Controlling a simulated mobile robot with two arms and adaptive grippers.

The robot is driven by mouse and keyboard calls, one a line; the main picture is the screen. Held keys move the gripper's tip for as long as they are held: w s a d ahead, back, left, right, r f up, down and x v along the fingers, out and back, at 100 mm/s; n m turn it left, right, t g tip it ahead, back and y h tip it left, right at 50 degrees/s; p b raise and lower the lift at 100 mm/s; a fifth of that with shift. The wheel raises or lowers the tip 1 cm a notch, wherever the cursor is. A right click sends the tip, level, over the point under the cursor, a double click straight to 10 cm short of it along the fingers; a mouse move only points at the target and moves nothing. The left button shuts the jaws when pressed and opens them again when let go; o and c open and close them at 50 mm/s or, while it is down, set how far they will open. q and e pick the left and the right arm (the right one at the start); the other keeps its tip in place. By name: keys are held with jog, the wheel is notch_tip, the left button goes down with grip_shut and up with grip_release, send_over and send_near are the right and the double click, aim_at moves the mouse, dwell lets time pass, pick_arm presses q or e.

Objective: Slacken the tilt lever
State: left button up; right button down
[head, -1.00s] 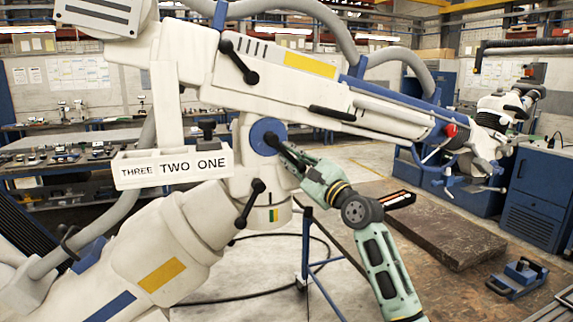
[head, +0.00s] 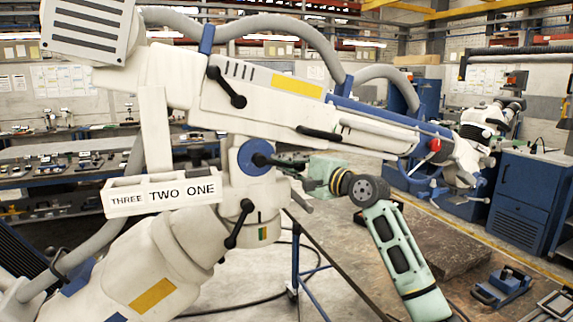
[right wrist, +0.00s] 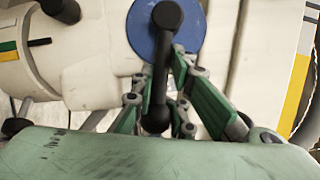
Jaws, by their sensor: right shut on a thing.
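The tilt lever (head: 277,160) is a black bar on a blue round hub (head: 249,166) at the joint of the white microscope arm (head: 262,100). It points right, close to level, in the head view. In the right wrist view the lever (right wrist: 163,70) runs from the hub (right wrist: 140,25) at the top down between my green fingers. My right gripper (head: 301,170) is shut on the lever's outer end, with a finger on each side of the end knob (right wrist: 155,118). My left gripper is not in view.
Other black levers sit above (head: 226,87) and below (head: 239,224) the hub. White trays marked THREE, TWO, ONE (head: 163,193) hang at the left. A workbench (head: 345,232) with a dark slab (head: 440,245) and a blue tool (head: 503,287) stands at the right.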

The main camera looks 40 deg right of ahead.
dwell(0.4)
jog(key=c, duration=1.7)
grip_release()
jog(key=shift+c, duration=0.2)
jog(key=shift+s, duration=0.1)
jog(key=s+d, duration=0.2)
jog(key=s, duration=0.9)
jog(key=shift+s+f, duration=0.15)
jog(key=shift+s, duration=0.2)
jog(key=shift+d, duration=0.1)
